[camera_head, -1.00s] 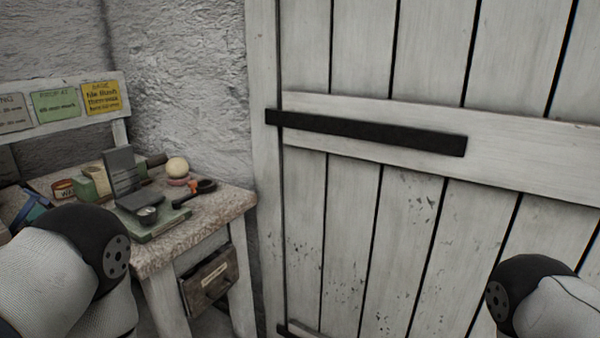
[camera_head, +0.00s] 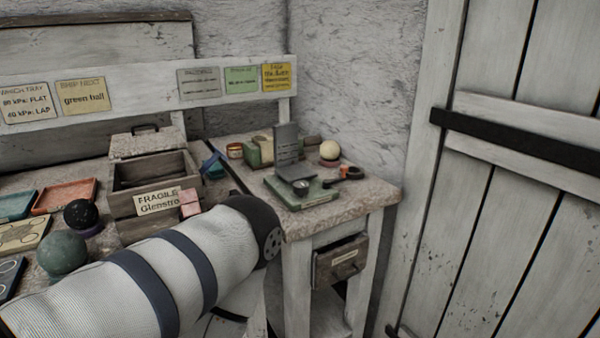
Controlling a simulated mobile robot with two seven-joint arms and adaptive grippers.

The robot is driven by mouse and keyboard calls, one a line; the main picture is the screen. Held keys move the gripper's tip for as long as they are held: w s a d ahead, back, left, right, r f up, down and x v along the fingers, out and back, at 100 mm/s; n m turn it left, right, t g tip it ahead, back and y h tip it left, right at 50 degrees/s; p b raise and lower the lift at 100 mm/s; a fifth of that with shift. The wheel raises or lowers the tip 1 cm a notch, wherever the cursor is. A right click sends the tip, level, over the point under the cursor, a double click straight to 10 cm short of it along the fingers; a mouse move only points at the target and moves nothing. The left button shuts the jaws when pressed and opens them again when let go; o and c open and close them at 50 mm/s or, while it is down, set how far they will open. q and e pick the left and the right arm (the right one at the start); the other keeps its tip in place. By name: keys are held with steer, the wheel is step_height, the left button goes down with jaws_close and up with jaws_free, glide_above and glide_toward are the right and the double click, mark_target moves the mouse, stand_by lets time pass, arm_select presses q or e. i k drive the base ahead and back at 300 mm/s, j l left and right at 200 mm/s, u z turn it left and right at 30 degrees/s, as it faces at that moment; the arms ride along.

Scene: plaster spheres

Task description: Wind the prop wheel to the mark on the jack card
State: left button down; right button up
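I cannot pick out the prop wheel or a card that I can read as the jack card. A grey card (camera_head: 199,82), a green card (camera_head: 241,80) and a yellow card (camera_head: 276,77) hang on the back rail, their text too small to read surely. On the right bench, a green base (camera_head: 318,194) carries an upright dark grey plate (camera_head: 287,146) and a small round dial (camera_head: 300,187). Part of my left arm crosses the foreground, but neither gripper shows.
An open wooden box (camera_head: 150,174) labelled fragile stands on the left bench by a dark ball (camera_head: 81,214) and a green ball (camera_head: 63,252). A cream ball (camera_head: 330,150) sits on the right bench. A drawer (camera_head: 341,260) juts out below. A plank door (camera_head: 500,230) fills the right.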

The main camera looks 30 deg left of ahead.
mark_target(301, 188)
steer(key=u, duration=1.3)
